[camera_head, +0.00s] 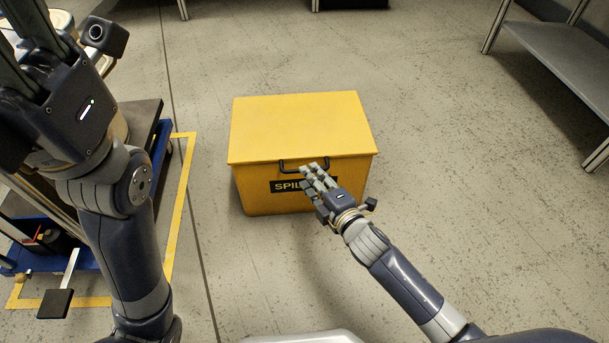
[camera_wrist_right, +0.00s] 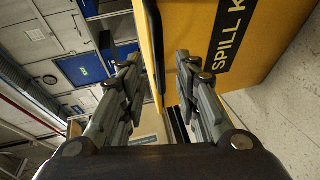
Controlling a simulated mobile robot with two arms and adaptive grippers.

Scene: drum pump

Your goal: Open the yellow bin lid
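The yellow bin (camera_head: 305,190) stands on the floor in the middle of the head view, marked "SPILL K…" on its front. Its yellow lid (camera_head: 300,120) lies flat and closed. A black handle (camera_head: 292,164) is at the lid's front edge. My right gripper (camera_head: 313,171) is at the bin's front, by the right end of the handle, and covers part of the label. In the right wrist view its fingers (camera_wrist_right: 157,62) are apart, with the lid edge and dark handle showing between them. I cannot tell if they touch. My left gripper (camera_head: 25,55) is raised at the upper left, partly out of frame.
A blue cart (camera_head: 85,258) stands at the left inside a yellow floor line (camera_head: 178,215). A grey shelf (camera_head: 570,60) is at the upper right. The floor around the bin is clear.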

